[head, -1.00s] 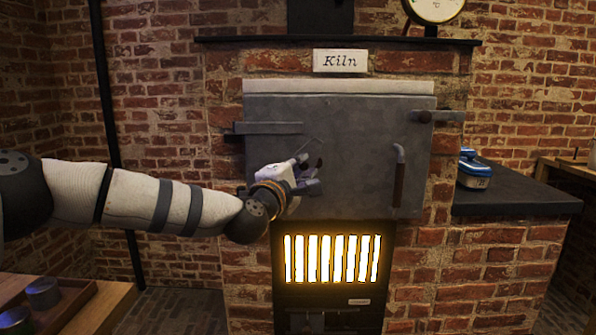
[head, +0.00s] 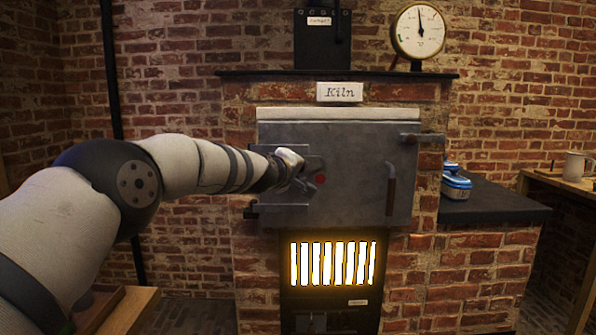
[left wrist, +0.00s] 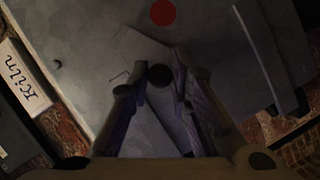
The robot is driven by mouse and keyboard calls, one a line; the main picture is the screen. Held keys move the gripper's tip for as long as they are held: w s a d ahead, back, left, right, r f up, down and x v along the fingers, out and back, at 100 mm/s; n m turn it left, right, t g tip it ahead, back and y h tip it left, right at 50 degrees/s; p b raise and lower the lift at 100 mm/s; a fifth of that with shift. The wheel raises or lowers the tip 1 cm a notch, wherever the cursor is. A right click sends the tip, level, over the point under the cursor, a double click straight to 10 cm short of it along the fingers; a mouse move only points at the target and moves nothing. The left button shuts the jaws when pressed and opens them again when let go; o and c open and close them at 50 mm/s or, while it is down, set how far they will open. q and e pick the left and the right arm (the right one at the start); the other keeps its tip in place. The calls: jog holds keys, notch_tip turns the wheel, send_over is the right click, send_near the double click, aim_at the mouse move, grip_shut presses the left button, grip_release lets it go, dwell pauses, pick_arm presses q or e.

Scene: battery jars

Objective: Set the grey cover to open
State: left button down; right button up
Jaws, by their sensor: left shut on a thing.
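The grey cover (left wrist: 148,52) is a flat plate on the front of the grey kiln door, with a dark round knob (left wrist: 159,76) on it. My left gripper (left wrist: 158,88) is shut on the cover at the knob, with a finger on each side. A red disc (left wrist: 163,12) shows on the door beside the cover, not covered by it. In the head view my left gripper (head: 306,177) is at the left middle of the door, and the red disc (head: 320,180) shows just right of it. The gripper hides most of the cover there. My right gripper is not in view.
The kiln door (head: 355,150) is shut, with an upright handle (head: 391,190) on its right. A glowing barred grate (head: 333,263) is below. A dark side counter (head: 490,207) at right holds a blue-lidded box (head: 456,183). A dial gauge (head: 420,31) stands above.

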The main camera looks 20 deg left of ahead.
pick_arm(q)
jog(key=shift+r+m, duration=0.25)
jog(key=shift+m, duration=0.05)
dwell(0.4)
jog(key=c, duration=1.5)
grip_release()
jog(key=shift+o, duration=0.2)
jog(key=s+r, duration=0.2)
jog(key=s, duration=0.9)
jog(key=shift+s+a+r, duration=0.25)
jog(key=shift+s+a, duration=0.05)
